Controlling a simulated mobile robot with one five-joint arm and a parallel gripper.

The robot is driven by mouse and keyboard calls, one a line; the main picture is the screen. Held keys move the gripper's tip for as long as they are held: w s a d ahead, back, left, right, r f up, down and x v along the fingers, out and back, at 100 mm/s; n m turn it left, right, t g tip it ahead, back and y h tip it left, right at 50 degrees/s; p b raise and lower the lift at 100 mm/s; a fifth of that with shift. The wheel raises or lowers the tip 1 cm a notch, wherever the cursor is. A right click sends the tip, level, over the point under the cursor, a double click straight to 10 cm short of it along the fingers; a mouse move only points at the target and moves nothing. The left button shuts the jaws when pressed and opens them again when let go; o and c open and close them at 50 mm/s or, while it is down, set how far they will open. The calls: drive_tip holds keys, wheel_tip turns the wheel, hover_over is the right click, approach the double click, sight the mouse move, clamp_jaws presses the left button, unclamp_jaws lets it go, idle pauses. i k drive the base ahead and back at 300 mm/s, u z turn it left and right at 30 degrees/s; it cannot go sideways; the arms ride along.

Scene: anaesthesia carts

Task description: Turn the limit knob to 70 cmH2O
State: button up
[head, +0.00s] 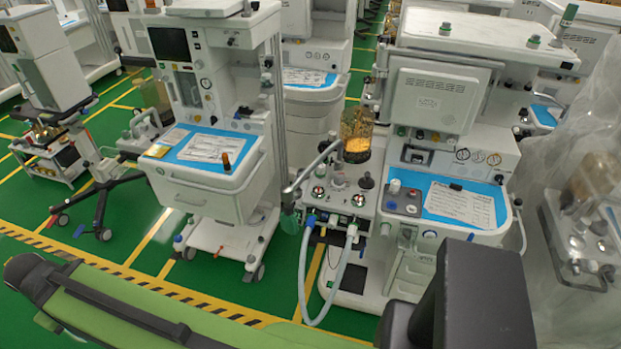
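The nearest anaesthesia cart (436,62) stands right of centre. I cannot tell which one is the limit knob, and no scale or setting is readable. An amber canister (356,138) rises behind the block. My gripper is not in view; green and black parts that look like my own arm cross the bottom of the head view.
A pale blue hose (303,275) loops down in front of the block. A second cart with a blue-topped drawer (206,145) stands to the left. A plastic-covered cart (575,200) is at the right. Green floor (120,215) with yellow lines is open at the lower left.

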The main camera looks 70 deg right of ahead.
sight(339, 176)
drive_tip(key=u, duration=0.05)
drive_tip(key=k, duration=1.75)
drive_tip(key=z, duration=0.6)
drive_tip(key=i, duration=1)
drive_tip(key=u, duration=0.05)
